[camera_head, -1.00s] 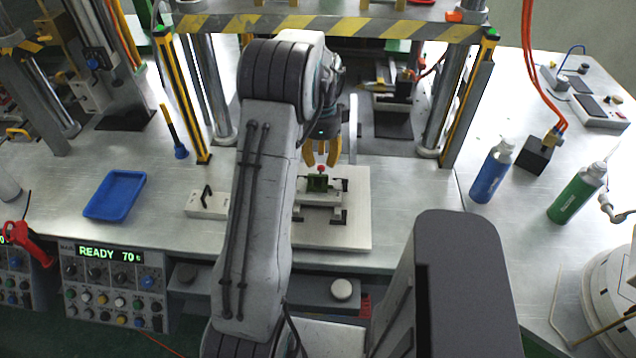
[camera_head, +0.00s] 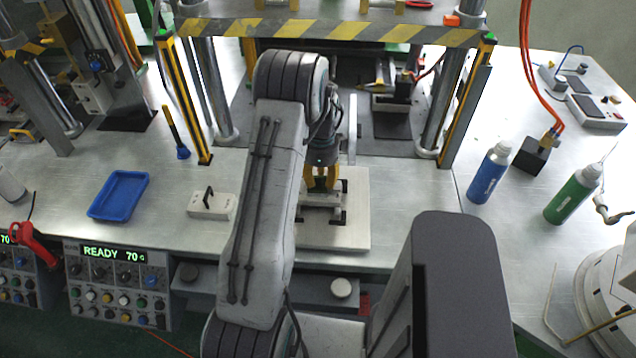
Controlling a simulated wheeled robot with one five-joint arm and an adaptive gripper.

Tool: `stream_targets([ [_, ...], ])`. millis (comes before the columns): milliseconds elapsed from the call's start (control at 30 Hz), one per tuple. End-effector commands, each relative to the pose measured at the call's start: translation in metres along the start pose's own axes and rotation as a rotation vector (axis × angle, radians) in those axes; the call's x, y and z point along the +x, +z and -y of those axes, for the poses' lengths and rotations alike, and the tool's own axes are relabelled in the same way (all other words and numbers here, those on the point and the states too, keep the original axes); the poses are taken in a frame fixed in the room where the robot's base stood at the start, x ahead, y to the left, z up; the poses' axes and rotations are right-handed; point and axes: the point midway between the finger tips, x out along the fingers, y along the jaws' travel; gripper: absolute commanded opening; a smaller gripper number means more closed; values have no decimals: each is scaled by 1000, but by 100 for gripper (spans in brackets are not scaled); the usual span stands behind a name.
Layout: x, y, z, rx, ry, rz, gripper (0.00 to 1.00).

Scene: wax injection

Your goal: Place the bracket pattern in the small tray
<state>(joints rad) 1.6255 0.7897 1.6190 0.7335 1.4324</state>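The small tray is a blue, shallow, empty tray (camera_head: 119,196) on the left part of the metal bench. My gripper (camera_head: 321,186) has yellow fingers and points down over the pale fixture plate (camera_head: 350,225) in the middle of the bench. Its fingertips are low at the metal holder (camera_head: 320,200) on that plate. The green bracket pattern with the red top is now hidden behind the fingers and wrist. I cannot tell whether the fingers touch it or have closed on it.
A white block with a black handle (camera_head: 209,206) stands between tray and plate. A blue-tipped brush (camera_head: 178,140) stands behind. Yellow-black press posts (camera_head: 186,100) and a striped crossbar (camera_head: 330,29) frame the work area. Blue (camera_head: 490,175) and green bottles (camera_head: 574,195) stand right.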

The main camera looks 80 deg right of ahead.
Motion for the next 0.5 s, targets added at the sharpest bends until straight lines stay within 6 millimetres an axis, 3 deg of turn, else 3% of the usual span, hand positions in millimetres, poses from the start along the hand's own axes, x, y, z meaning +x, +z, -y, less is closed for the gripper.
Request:
stream_targets([
  [167,0,0,0,0,0,0,33],
  [500,0,0,0,0,-1,0,3],
])
